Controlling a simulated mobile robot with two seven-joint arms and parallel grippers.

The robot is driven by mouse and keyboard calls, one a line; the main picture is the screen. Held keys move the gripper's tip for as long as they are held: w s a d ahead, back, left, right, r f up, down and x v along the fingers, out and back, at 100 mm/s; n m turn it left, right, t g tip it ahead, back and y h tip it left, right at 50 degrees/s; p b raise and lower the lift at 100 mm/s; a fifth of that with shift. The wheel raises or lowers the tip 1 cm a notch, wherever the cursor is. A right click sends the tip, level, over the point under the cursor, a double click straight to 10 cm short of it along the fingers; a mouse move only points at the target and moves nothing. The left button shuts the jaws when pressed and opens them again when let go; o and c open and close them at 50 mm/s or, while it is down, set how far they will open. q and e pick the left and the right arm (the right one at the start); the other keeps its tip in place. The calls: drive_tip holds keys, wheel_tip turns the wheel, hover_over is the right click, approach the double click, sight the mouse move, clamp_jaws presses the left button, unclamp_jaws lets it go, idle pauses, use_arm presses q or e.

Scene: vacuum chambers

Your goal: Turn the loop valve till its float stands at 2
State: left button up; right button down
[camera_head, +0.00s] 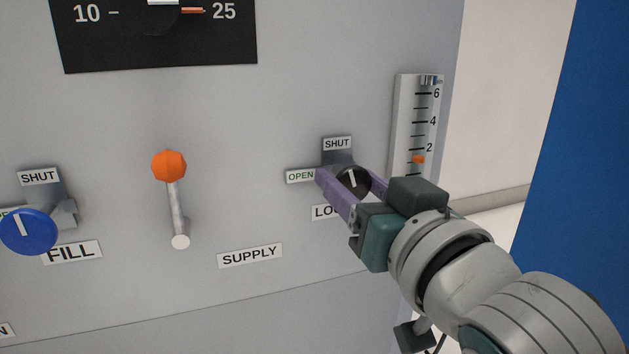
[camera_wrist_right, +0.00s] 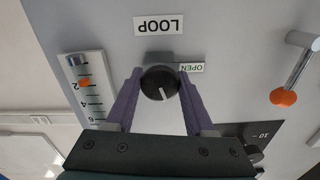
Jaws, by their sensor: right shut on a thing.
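The loop valve is a round black knob (camera_head: 353,182) with a white line on the grey panel; in the head view the line points up and slightly left. My right gripper (camera_head: 345,181) has its purple fingers on either side of the knob and is shut on it. The wrist view shows the knob (camera_wrist_right: 160,83) between both fingers (camera_wrist_right: 160,92). The float gauge (camera_head: 404,110) has an orange float (camera_head: 418,159), which stands a little below the 2 mark. It also shows upside down in the wrist view (camera_wrist_right: 85,83). My left gripper is not in view.
SHUT (camera_head: 337,143) and OPEN (camera_head: 301,176) labels are above and left of the knob. An orange-tipped supply lever (camera_head: 169,166) and a blue fill knob (camera_head: 28,231) are farther left. A black dial plate (camera_head: 100,50) is at the top.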

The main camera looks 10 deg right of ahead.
drive_tip(key=shift+r+n+p, duration=0.15)
drive_tip(key=shift+n+p, duration=0.35)
drive_tip(key=shift+p, duration=0.25)
drive_tip(key=shift+c, duration=1.3)
unclamp_jaws()
drive_tip(key=shift+s+d+p, duration=0.1)
drive_tip(key=shift+s+p, duration=0.25)
drive_tip(key=shift+s, duration=0.1)
drive_tip(key=s+d+p, duration=0.1)
drive_tip(key=s+p, duration=0.3)
drive_tip(key=s, duration=0.5)
drive_tip(key=shift+d, duration=0.35)
drive_tip(key=shift+w, duration=0.1)
